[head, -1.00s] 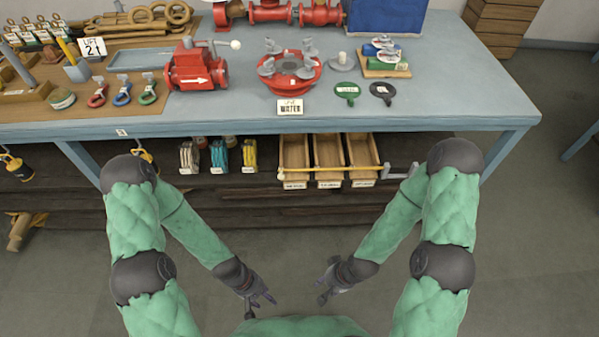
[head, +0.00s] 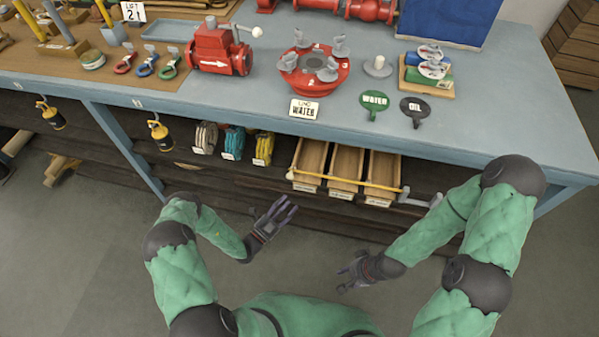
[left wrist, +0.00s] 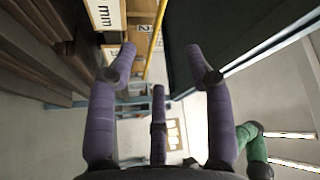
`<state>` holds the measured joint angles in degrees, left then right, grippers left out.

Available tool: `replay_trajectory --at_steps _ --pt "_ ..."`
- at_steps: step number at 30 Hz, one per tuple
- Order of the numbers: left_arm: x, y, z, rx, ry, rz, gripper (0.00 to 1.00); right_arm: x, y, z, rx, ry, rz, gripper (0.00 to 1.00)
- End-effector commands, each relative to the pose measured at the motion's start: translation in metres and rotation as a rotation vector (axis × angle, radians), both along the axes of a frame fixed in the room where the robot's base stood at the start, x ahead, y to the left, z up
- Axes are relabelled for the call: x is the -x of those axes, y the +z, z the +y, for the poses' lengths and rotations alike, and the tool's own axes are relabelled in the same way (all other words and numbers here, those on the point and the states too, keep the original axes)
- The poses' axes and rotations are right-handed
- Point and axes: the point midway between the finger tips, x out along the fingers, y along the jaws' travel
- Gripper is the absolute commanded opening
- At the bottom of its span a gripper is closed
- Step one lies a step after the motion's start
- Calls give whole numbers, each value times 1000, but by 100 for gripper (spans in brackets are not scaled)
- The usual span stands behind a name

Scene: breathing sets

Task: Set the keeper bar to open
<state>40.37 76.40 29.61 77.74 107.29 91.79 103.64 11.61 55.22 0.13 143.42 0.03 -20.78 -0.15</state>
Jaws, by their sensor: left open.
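The keeper bar (head: 345,181) is a thin yellow rod across the fronts of several wooden bins (head: 343,165) under the bench. Its right end meets a grey bracket (head: 420,200). In the left wrist view the yellow bar (left wrist: 156,40) runs upright in the picture, beyond the fingers, beside the bin labels. My left gripper (head: 284,210) is open and empty, in front of and below the bar's left end, apart from it. Its spread purple fingers show in the left wrist view (left wrist: 160,62). My right gripper (head: 346,276) is low in front of the bins, empty, its fingers apart.
The blue-grey bench (head: 225,105) overhangs the bins. Coiled slings (head: 232,142) hang left of them, and yellow hanging blocks (head: 160,135) further left. A red valve (head: 222,50) and a red flange (head: 312,72) stand on top. The floor in front is clear.

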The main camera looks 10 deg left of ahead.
Motion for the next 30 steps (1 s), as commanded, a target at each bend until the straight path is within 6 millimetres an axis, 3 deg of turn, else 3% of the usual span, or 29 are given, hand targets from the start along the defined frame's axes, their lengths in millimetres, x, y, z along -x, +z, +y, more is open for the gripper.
replay_trajectory --at_steps 3,7,13,24,30 --pt "-7 -2 34 112 126 -4 52 0 0 0 0 0 0 40" --pt "-10 0 49 160 179 -14 52 0 -1 0 0 0 1 40" --pt "-30 6 43 164 178 -16 52 0 -5 0 0 0 1 40" --pt "-87 22 23 161 176 -15 52 0 -16 0 0 0 1 40" --pt "-104 27 18 161 178 -15 52 0 -20 0 0 0 1 40"
